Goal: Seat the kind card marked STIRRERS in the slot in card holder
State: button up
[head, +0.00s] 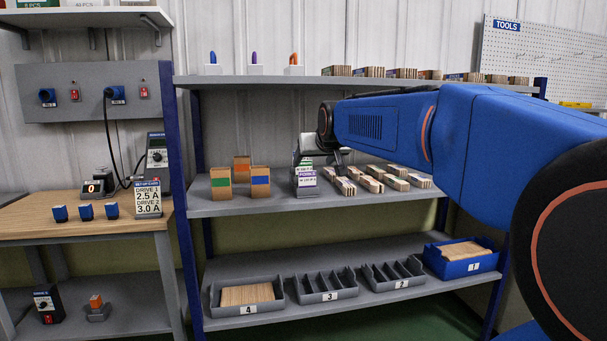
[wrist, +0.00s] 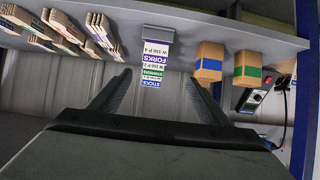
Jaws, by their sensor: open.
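The card holder (wrist: 158,32) stands on the middle shelf; it also shows in the head view (head: 306,191). A stack of kind cards rises from it: the purple FORKS card (wrist: 158,50) in front, the green-banded STIRRERS card (wrist: 153,71) behind it, and the blue-banded STICKS card (wrist: 151,83) at the back. I cannot tell how deep the STIRRERS card sits, as its lower part is hidden by the FORKS card. My gripper (wrist: 159,75) is open and empty, its fingers on either side of the cards in the wrist view. In the head view my gripper (head: 326,155) is by the holder, partly hidden.
Cardboard boxes with green, orange and blue bands (head: 260,182) stand left of the holder. Wooden stick bundles (head: 372,182) lie close on its right. The upper shelf (head: 250,80) is above. Numbered bins (head: 325,288) sit on the lower shelf.

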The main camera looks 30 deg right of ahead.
jog(key=w+d+r, duration=0.1)
jog(key=w, duration=0.1)
send_near(304, 169)
jog(key=w+f, duration=0.1)
jog(key=f, duration=0.1)
jog(key=shift+w+r+x, duration=0.1)
jog(key=shift+r+x, duration=0.1)
jog(key=shift+x, duration=1.5)
jog(key=shift+w+r+x, duration=0.1)
jog(key=shift+r+x, duration=0.1)
jog(key=shift+x, duration=1.45)
jog(key=shift+d, duration=0.15)
jog(key=c, duration=1.1)
jog(key=shift+r, duration=0.15)
jog(key=shift+c, duration=0.2)
